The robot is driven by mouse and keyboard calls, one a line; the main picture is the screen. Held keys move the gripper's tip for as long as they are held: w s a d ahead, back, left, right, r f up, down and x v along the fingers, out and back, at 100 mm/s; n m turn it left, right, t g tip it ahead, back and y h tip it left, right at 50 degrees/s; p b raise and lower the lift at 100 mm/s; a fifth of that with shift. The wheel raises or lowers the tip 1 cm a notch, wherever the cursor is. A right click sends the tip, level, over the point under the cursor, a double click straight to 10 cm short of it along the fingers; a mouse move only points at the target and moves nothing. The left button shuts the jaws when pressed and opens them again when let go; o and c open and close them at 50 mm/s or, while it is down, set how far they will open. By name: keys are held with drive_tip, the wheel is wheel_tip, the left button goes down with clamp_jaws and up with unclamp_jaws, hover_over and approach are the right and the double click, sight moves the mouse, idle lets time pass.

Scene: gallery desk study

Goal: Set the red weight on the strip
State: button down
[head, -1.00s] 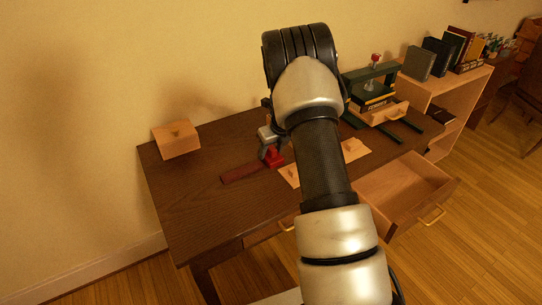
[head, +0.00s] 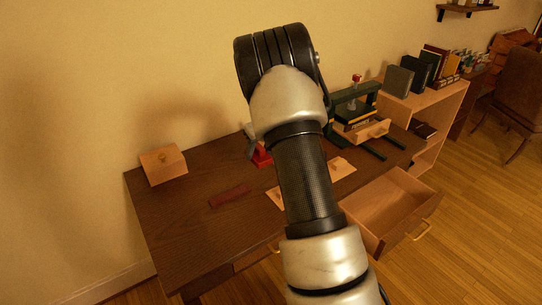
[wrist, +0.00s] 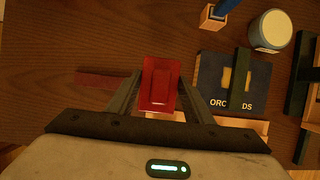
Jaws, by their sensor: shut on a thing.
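The red weight (wrist: 160,85) is between the two fingers of my gripper (wrist: 156,88) in the wrist view, and the fingers are shut on it. In the head view the red weight (head: 263,158) shows partly behind my arm, under my gripper (head: 254,150). The strip (head: 230,196) is a flat dark red band on the brown desk. In the head view it lies in front and to the left of the weight, apart from it. In the wrist view the strip (wrist: 100,79) shows left of the weight, partly hidden by the left finger. I cannot tell the weight's height above the desk.
A wooden box (head: 163,165) stands at the desk's back left. A dark book (wrist: 212,80) and a white round jar (wrist: 271,30) are right of the weight. A green press (head: 352,105) stands at the right. A drawer (head: 392,210) is open.

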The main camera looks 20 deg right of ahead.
drive_tip(key=w+d+r+p, duration=0.1)
drive_tip(key=d+r, duration=0.1)
drive_tip(key=d, duration=0.8)
drive_tip(key=w+d+r+p, duration=0.1)
drive_tip(key=d+r, duration=0.2)
drive_tip(key=d, duration=0.6)
drive_tip(key=shift+d+f+b, duration=0.15)
drive_tip(key=shift+f+b, duration=0.5)
drive_tip(key=shift+f, duration=4.2)
drive_tip(key=shift+s+f, duration=0.1)
drive_tip(key=shift+f, duration=0.05)
drive_tip(key=c, duration=0.9)
unclamp_jaws()
drive_tip(key=shift+f, duration=0.15)
